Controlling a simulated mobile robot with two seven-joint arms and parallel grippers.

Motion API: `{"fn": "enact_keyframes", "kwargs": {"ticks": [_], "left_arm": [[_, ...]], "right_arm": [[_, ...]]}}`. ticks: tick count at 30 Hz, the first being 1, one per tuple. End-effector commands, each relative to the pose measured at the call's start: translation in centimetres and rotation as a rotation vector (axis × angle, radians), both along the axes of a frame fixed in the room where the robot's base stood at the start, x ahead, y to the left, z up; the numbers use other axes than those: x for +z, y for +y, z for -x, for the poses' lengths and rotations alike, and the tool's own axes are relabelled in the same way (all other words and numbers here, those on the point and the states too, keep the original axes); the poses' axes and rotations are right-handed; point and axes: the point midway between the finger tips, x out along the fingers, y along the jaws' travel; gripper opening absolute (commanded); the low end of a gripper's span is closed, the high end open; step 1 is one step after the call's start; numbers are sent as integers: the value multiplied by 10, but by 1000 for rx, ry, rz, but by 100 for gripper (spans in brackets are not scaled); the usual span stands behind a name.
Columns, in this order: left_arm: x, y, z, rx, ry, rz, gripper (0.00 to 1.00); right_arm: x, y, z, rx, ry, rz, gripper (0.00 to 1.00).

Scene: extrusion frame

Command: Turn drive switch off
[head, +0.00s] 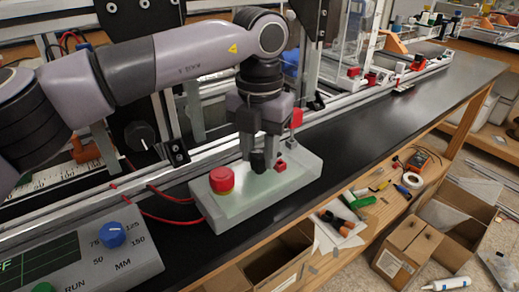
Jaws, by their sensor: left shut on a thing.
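A pale green-white control box (238,204) sits on the black bench top. It carries a round red button (222,180) at its left end and a small red part (280,166) towards its right. My left gripper (262,157) points down over the middle of this box, shut on a small dark switch (258,163). The fingers hide most of the switch, so I cannot tell its position. A grey panel (140,262) at bottom left has a blue knob (112,234), a RUN label and a dark display (38,266) with green letters ending in "FF". My right gripper is not in view.
The aluminium extrusion frame (340,102) runs along the bench behind the box. Red cables (150,205) lie left of the box. The black bench top (430,85) is clear to the right. Tools, tape and cardboard boxes (407,246) sit lower down in front.

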Motion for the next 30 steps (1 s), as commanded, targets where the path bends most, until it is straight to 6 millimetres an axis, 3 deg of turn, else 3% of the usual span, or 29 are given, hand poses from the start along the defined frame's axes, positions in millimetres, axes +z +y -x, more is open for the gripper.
{"fn": "enact_keyframes", "kwargs": {"ticks": [19,20,22,30], "left_arm": [[1,0,0,55,-2,1,4],[1,0,-1,55,-2,1,38],[1,0,0,55,-2,1,60],[1,0,0,53,-1,0,60]], "right_arm": [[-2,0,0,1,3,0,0],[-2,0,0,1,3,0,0],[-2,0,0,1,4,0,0],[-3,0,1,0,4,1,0]]}}
